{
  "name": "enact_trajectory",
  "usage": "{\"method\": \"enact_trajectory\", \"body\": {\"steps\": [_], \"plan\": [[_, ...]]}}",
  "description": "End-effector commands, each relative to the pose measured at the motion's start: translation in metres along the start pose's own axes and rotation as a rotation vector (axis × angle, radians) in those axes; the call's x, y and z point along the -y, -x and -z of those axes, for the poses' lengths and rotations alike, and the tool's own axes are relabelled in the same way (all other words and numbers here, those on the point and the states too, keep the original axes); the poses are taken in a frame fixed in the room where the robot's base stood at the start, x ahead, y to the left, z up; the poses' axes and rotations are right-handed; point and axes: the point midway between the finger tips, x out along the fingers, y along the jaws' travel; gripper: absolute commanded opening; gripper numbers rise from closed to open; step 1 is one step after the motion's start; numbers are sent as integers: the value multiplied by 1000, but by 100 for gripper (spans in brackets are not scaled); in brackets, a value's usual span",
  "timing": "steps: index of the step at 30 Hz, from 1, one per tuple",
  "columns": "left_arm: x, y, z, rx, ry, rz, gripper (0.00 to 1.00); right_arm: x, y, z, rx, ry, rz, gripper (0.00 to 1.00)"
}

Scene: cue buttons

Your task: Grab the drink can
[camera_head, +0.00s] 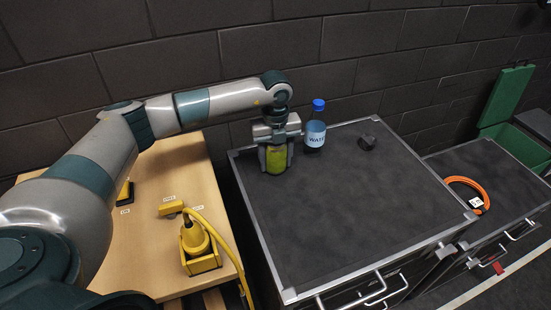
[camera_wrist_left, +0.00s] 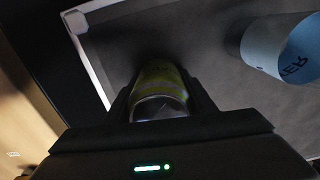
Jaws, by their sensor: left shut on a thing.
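The drink can (camera_head: 276,160) is yellow-green and stands near the back left corner of the dark cabinet top. My left gripper (camera_head: 276,153) comes down over it from above and is shut on it, with a finger on either side. In the left wrist view the can (camera_wrist_left: 160,88) sits between the two fingers (camera_wrist_left: 162,95), its silver top towards the camera. I cannot tell whether the can touches the cabinet top. My right gripper is not in view.
A water bottle (camera_head: 315,132) with a blue cap stands just right of the can. A small dark block (camera_head: 367,142) lies further right. The cabinet top (camera_head: 350,215) is clear in front. A wooden table (camera_head: 150,240) with yellow devices (camera_head: 199,243) stands left. An orange ring (camera_head: 467,184) lies on the right cabinet.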

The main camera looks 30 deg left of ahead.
Motion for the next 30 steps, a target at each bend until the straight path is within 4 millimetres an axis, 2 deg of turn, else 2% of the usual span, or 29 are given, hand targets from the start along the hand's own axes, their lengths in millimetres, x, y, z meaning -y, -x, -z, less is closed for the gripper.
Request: {"method": "enact_trajectory", "body": {"steps": [5,17,21,25,30], "plan": [[1,12,0,2,0,3,30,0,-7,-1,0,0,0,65],[0,75,-1,3,0,3,30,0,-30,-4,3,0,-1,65],[0,91,0,2,1,2,30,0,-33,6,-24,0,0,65],[0,98,0,1,0,1,30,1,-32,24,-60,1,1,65],[0,98,0,0,0,0,30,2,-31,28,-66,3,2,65]]}}
